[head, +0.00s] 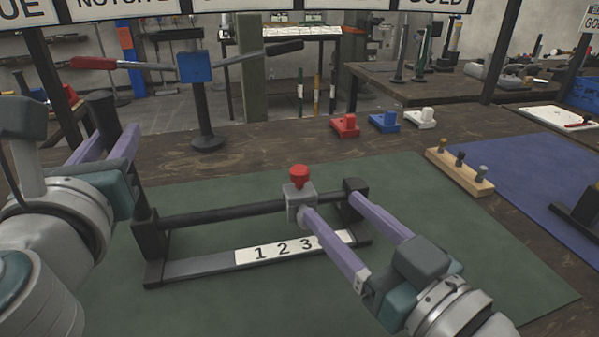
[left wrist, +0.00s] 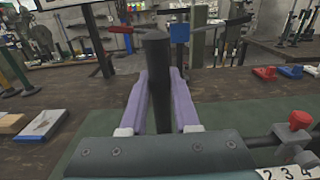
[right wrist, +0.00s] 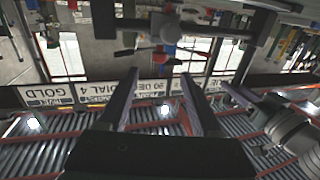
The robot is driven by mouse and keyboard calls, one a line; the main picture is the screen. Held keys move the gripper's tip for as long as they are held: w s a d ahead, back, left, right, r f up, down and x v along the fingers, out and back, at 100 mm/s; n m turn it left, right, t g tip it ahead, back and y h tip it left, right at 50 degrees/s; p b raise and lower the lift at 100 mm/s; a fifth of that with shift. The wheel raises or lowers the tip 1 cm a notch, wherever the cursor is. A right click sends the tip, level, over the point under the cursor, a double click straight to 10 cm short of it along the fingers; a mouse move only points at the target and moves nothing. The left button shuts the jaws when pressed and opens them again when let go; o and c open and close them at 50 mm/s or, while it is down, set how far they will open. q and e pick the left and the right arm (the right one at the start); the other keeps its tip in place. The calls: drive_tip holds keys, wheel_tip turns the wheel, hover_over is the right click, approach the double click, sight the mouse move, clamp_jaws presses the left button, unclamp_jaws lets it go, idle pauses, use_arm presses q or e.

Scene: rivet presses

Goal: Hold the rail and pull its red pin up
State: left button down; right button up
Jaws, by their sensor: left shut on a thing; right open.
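The rail (head: 225,212) is a dark bar between end blocks, over a base with a numbered strip (head: 262,253). A grey slider block (head: 301,205) sits on the bar near its right end, with the red pin (head: 299,174) upright on top. The pin also shows in the left wrist view (left wrist: 300,119). My left gripper (head: 125,150) is shut on the black upright post (left wrist: 158,75) at the rail's left end. My right gripper (head: 331,205) is open; its left finger overlaps the slider in the head view, contact unclear. Its wrist view (right wrist: 158,85) shows nothing between the fingers.
Red (head: 345,126), blue (head: 384,122) and white (head: 420,118) small blocks stand behind the green mat (head: 470,270). A wooden peg block (head: 460,172) is at right by a blue mat (head: 540,175). A blue-headed stand (head: 205,110) with long handles rises behind the rail.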

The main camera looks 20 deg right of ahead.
sight(305, 179)
drive_tip(key=x, duration=1)
drive_tip(key=shift+w, duration=0.1)
clamp_jaws()
